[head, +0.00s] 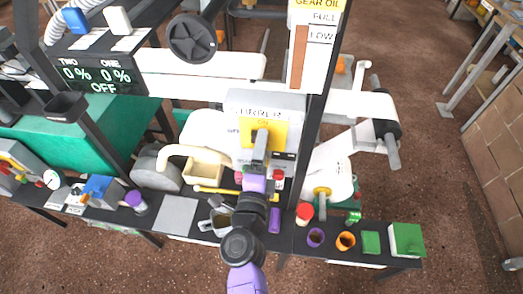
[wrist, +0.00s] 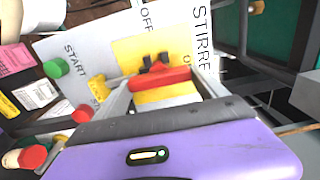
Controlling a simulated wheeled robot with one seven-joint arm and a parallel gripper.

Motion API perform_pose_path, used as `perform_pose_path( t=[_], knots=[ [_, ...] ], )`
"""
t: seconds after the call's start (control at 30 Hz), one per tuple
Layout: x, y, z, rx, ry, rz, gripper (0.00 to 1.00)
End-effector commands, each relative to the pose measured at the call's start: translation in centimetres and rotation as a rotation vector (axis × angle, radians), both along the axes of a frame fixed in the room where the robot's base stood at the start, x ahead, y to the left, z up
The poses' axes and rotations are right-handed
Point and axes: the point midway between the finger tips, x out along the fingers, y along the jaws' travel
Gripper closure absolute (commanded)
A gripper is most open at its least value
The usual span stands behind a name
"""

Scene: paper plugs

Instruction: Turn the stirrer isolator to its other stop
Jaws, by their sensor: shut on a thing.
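The stirrer isolator is a red handle (wrist: 172,77) with a black piece beside it on a yellow plate (wrist: 135,50). The plate is on the pale stirrer box, where it also shows in the head view (head: 276,131). My gripper (wrist: 157,77) is at the plate with one finger at each side, shut on the red handle. In the wrist view the handle lies nearly level, its right end toward a partly hidden label starting with O. The OFF label is at the plate's top edge. In the head view my gripper (head: 261,146) hides the handle.
A green start button (wrist: 55,67) and a red stop button (wrist: 82,113) stick out of the box close to my left finger. A black shelf (head: 290,236) with cups and blocks runs below the box. A pale pipe (head: 200,62) crosses above it.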

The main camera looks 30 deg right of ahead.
Motion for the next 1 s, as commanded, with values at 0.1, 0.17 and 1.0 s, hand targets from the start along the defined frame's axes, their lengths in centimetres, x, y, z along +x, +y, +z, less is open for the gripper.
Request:
perform_pose_path(
  t=[0.1, 0.17, 1.0],
  knots=[
    [-0.1, 0.0, -0.2, 0.006, 0.000, -0.001, 0.59],
    [-0.1, 0.0, -0.2, 0.006, 0.000, -0.001, 0.59],
    [-3.9, 3.0, -0.3, 0.005, 0.000, 0.002, 0.00]
  ],
)
